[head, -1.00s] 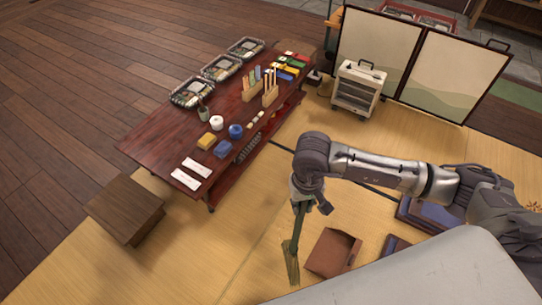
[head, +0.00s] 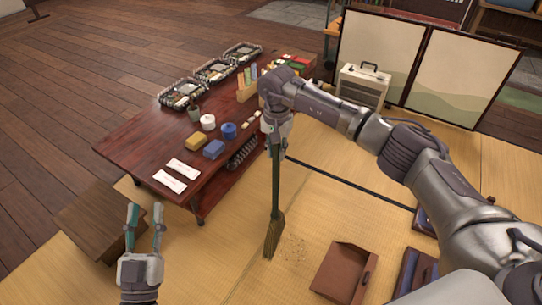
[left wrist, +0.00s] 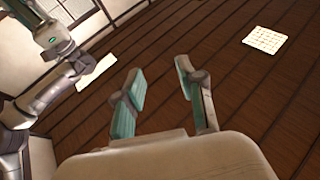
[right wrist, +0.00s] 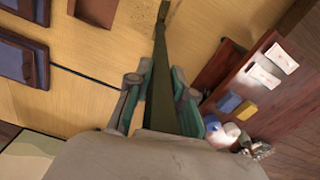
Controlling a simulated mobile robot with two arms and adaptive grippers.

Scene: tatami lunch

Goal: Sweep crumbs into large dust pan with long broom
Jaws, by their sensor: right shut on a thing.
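The long broom (head: 275,190) has a green handle and straw bristles. My right gripper (head: 276,140) is shut on its handle, and the broom hangs nearly upright with bristles at or just above the tatami. In the right wrist view the handle (right wrist: 163,70) runs out from between the fingers. Crumbs (head: 292,247) lie scattered on the mat just right of the bristles. The brown dust pan (head: 345,272) lies on the mat right of the crumbs; part of it shows in the right wrist view (right wrist: 98,10). My left gripper (head: 145,222) is open and empty, left of the broom.
A low red-brown table (head: 135,155) with boxes and small items stands behind and left. A wooden stool (head: 95,215) is near my left gripper. Dark blue cushions (head: 415,275) lie right of the pan. A folding screen (head: 455,75) stands at the back.

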